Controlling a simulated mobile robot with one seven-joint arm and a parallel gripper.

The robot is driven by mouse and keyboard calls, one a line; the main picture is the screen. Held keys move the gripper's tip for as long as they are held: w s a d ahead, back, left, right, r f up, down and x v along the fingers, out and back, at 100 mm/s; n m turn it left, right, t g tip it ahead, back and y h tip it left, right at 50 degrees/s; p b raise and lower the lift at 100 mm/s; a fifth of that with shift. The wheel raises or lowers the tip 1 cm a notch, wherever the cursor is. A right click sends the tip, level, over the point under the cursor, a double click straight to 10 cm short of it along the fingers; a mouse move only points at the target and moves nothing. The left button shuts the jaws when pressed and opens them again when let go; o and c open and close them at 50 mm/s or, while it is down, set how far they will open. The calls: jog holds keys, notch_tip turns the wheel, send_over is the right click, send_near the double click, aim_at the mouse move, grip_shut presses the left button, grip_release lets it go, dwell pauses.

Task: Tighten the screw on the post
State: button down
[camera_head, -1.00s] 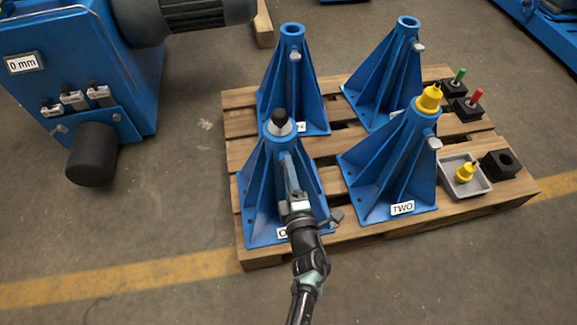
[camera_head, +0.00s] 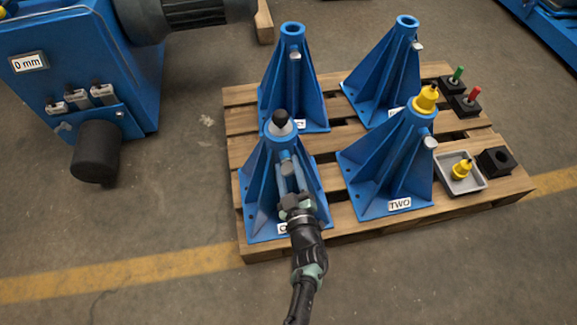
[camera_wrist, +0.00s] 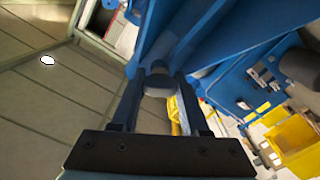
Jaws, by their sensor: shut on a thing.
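The front left blue post (camera_head: 257,190) stands on a pallet, its label mostly hidden by my arm. A grey and black fitting (camera_head: 280,122) sits in its top. A grey screw (camera_head: 287,156) sticks out of the post's side below the top. My gripper (camera_head: 289,168) has its two fingers on either side of the screw. In the wrist view my gripper (camera_wrist: 158,78) is shut on the grey screw head (camera_wrist: 158,84), with the blue post ribs beyond. How far the screw is in is not clear.
Post TWO (camera_head: 385,170) stands to the right with a yellow fitting (camera_head: 426,97) in its top. Two more blue posts stand behind. A grey tray (camera_head: 463,184), a black block (camera_head: 495,161) and red and green pins lie at the pallet's right. A blue machine (camera_head: 60,85) stands left.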

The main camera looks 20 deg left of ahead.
jog(key=m+p, duration=0.1)
jog(key=m, duration=0.5)
jog(key=shift+s+f, duration=0.1)
jog(key=shift+f, duration=0.05)
dwell(0.4)
jog(key=c, duration=0.7)
grip_release()
jog(key=shift+c, duration=0.2)
jog(key=o, duration=0.3)
jog(key=shift+o, duration=0.2)
jog(key=p+v, duration=0.5)
jog(key=v, duration=0.8)
jog(key=shift+p, duration=0.3)
